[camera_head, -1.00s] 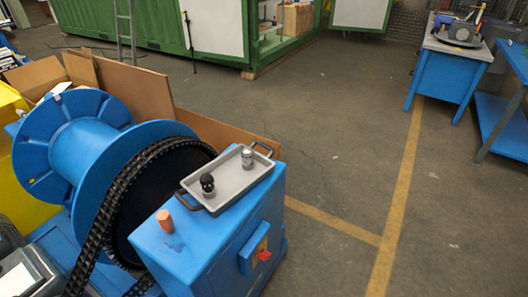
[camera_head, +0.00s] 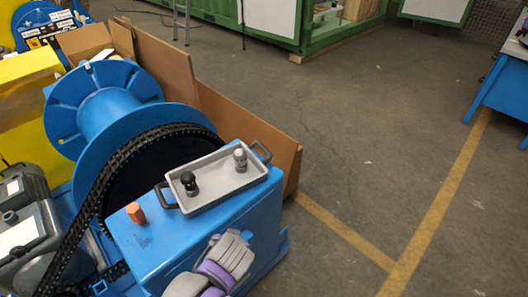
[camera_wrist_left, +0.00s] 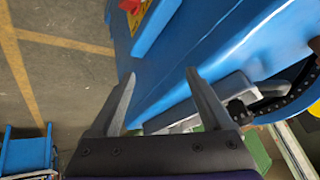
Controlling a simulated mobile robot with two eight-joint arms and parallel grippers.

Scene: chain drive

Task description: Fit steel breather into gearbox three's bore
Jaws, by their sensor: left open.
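The steel breather (camera_head: 240,160), a small grey metallic fitting, stands upright at the far right end of a grey tray (camera_head: 215,184) on the blue housing (camera_head: 150,243). A black fitting (camera_head: 189,183) stands at the tray's near left end. My left gripper (camera_wrist_left: 160,73) is open and empty in the left wrist view, beside the blue housing, with part of the tray (camera_wrist_left: 172,122) behind its fingers. A grey and purple part of my arm shows at the bottom of the head view; its fingertips cannot be made out there. My right gripper is not in view. I cannot identify gearbox three or its bore.
An orange plug (camera_head: 135,212) stands on the housing left of the tray. A blue reel (camera_head: 105,110) and a black chain (camera_head: 100,185) are behind and left. Brown panels (camera_head: 240,120) stand behind the housing. The floor (camera_head: 360,150) to the right is clear.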

